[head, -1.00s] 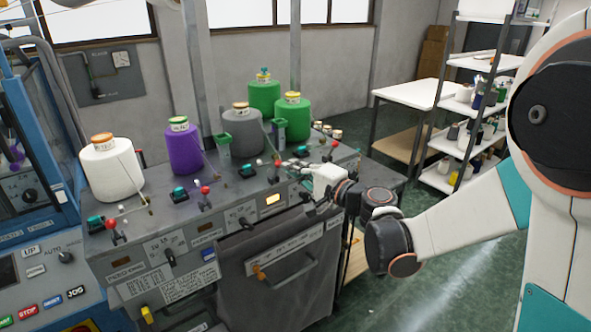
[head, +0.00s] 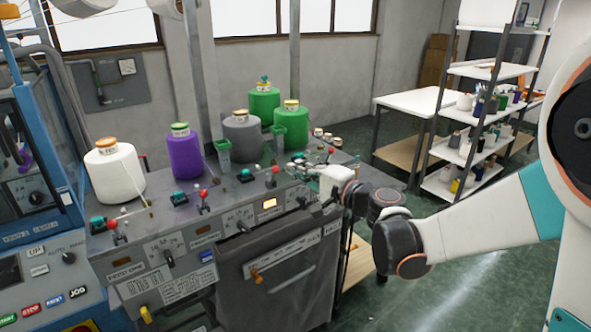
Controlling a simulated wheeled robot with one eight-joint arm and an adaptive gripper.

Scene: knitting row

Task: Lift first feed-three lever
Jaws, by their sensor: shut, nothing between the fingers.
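The feed console (head: 160,238) carries a row of small levers with red knobs. The third lever from the left, with its red knob (head: 275,170), stands in front of the grey yarn cone. My gripper (head: 291,166) is just to the right of this knob, above the console top. Its fingers are small and partly blurred against the console, but they look closed and empty. Whether they touch the lever cannot be told. The lever's feed label is too small to read. The far-left lever (head: 113,225) stands above a plate that seems to read feed one.
Another red-knobbed lever (head: 331,151) stands behind my gripper. White, purple, grey and green yarn cones (head: 263,110) line the back, with green cups (head: 223,150) between them. A shelf rack (head: 470,130) and white table (head: 412,100) stand at right. Floor is clear in front.

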